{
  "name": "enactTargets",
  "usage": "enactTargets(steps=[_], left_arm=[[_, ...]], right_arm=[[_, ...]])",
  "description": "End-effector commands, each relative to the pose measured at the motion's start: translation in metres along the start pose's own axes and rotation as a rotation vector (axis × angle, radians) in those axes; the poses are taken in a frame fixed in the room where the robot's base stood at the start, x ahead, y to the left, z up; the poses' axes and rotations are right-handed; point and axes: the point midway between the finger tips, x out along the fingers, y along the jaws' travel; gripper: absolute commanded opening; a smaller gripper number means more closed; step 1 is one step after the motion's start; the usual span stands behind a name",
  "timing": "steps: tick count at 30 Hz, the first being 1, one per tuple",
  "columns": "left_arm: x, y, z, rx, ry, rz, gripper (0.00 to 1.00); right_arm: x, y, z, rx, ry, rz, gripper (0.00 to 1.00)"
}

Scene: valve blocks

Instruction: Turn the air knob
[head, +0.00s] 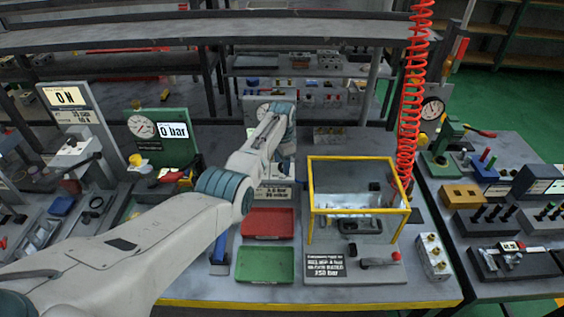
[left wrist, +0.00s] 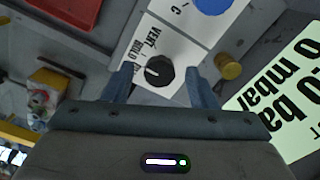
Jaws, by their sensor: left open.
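A black round knob (left wrist: 160,71) with a pale pointer line sits on a white panel (left wrist: 185,45) in the left wrist view. Readable labels beside it are VENT and HOLD; other lettering is partly hidden. My left gripper (left wrist: 160,78) is open, one finger on each side of the knob; I cannot tell whether they touch it. In the head view my left arm (head: 180,225) reaches to the back middle of the table. It hides the knob there, and its gripper end shows only in part. My right gripper is not in view.
A brass knob (left wrist: 228,66) stands just right of the right finger. A pale display plate (left wrist: 290,95) lies beyond it. In the head view a red tray (head: 268,223), a green tray (head: 265,265) and a yellow-framed clear box (head: 357,160) stand nearby. A red coiled hose (head: 410,110) hangs behind.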

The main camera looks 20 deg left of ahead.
Motion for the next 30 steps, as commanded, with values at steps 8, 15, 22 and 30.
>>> enactTargets(steps=[8,15,22,30], left_arm=[[-0.023,-0.001,-0.001,0.0,0.003,-0.003,0.52],[-0.071,-0.001,-0.001,0.0,0.003,-0.004,0.52],[-0.102,0.0,0.0,0.0,0.002,-0.002,0.52],[-0.108,0.0,0.0,0.0,0.0,0.0,0.52]], right_arm=[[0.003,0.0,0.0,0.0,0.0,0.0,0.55],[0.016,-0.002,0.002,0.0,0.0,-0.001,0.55],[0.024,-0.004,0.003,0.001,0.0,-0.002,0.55],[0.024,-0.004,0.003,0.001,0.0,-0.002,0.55]])
